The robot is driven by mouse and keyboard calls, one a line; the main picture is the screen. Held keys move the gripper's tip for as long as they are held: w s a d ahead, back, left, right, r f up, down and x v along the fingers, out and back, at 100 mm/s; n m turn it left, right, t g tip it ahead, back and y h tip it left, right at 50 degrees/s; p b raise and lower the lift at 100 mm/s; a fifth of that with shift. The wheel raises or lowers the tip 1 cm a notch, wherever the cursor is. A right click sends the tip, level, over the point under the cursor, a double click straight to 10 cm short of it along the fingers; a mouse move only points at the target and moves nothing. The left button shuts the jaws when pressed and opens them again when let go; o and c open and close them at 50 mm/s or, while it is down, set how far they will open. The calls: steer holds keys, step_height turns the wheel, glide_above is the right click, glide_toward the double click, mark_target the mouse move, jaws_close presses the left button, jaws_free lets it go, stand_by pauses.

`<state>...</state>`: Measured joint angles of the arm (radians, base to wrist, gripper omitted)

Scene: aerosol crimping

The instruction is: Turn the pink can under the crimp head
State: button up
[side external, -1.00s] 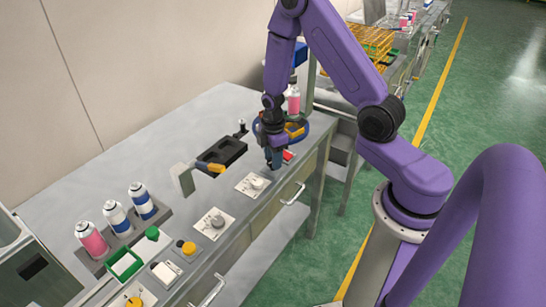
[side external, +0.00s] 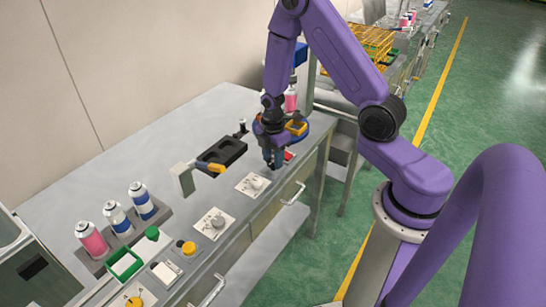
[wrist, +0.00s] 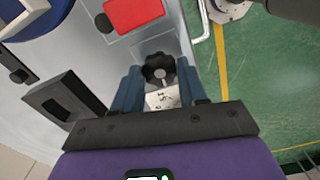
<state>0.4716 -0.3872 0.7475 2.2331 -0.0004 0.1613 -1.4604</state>
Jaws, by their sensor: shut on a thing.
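My gripper (side external: 275,163) is low at the bench's front edge, beside a blue round part (side external: 318,128). In the wrist view its two blue fingers (wrist: 160,80) are shut on a black lobed knob (wrist: 158,68) above a small white plate (wrist: 163,99). In the side view my gripper hides this knob. A pink can (side external: 290,102) stands upright just behind my wrist, partly hidden by it. Blue machine parts (side external: 300,56) show above the can, but the crimp head itself is not clear.
A rack on the left holds another pink can (side external: 91,239) and two blue-and-white cans (side external: 142,200). A black tray (side external: 222,151) and a yellow-handled bracket (side external: 210,167) lie left of my gripper. A red block (wrist: 133,14) is near my fingers.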

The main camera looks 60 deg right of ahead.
mark_target(273, 161)
steer(key=o, duration=1.1)
steer(key=shift+c, duration=0.2)
step_height(273, 161, up, 18)
steer(key=shift+f, duration=0.25)
steer(key=s+a+r+m, duration=0.1)
steer(key=s+a+r, duration=0.1)
steer(key=s+a, duration=0.55)
steer(key=s+a+r+m, duration=0.1)
steer(key=s+a+r, duration=0.1)
steer(key=s+a, duration=0.5)
steer(key=s+m, duration=0.1)
steer(key=s, duration=0.8)
steer(key=shift+s+d, duration=0.35)
